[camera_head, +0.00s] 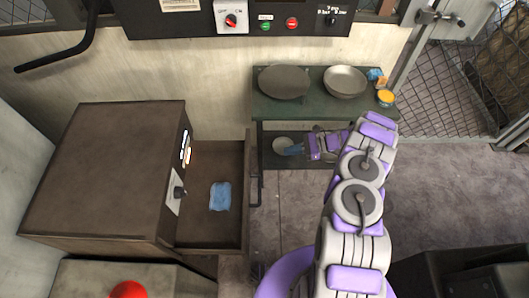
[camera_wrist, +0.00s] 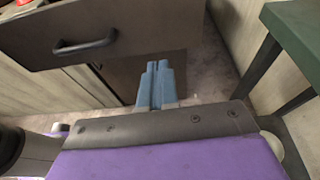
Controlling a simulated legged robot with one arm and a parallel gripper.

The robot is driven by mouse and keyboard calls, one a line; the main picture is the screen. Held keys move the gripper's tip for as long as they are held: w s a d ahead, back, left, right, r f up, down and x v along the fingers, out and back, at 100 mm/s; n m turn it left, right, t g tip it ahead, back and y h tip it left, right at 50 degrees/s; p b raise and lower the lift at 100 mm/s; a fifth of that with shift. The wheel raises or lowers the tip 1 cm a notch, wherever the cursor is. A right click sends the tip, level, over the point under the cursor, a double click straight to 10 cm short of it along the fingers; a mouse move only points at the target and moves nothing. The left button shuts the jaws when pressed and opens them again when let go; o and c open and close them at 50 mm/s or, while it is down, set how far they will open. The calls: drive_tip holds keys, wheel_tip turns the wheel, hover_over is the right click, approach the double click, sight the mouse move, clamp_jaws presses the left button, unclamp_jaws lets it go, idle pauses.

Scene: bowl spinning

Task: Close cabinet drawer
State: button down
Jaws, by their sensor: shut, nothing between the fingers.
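The brown cabinet (camera_head: 105,165) stands at the left in the head view. Its drawer (camera_head: 246,225) is pulled out to the right, with a blue item (camera_head: 220,196) lying inside. The drawer's dark bar handle (camera_head: 257,185) is on its front face. In the wrist view the drawer front (camera_wrist: 140,28) is at the upper left, with the handle (camera_wrist: 85,44) on it. My gripper (camera_head: 290,151) is to the right of the drawer front, apart from it, near the green table. Its blue fingers (camera_wrist: 157,70) are together and empty, below and right of the handle in the wrist view.
A control panel (camera_head: 240,18) is above. A red button (camera_head: 128,289) is at lower left.

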drive_tip(key=b+x, duration=0.2)
drive_tip(key=x, duration=1.1)
drive_tip(key=shift+w+a, duration=0.15)
drive_tip(key=a+b, duration=0.1)
drive_tip(key=a, duration=0.6)
drive_tip(key=a+b, duration=0.2)
drive_tip(key=a, duration=0.5)
drive_tip(key=w+a+b, duration=0.1)
drive_tip(key=a, duration=0.7)
drive_tip(key=shift+f, duration=0.1)
drive_tip(key=shift+a, duration=0.35)
drive_tip(key=shift+a+r, duration=0.1)
drive_tip(key=shift+r, duration=0.15)
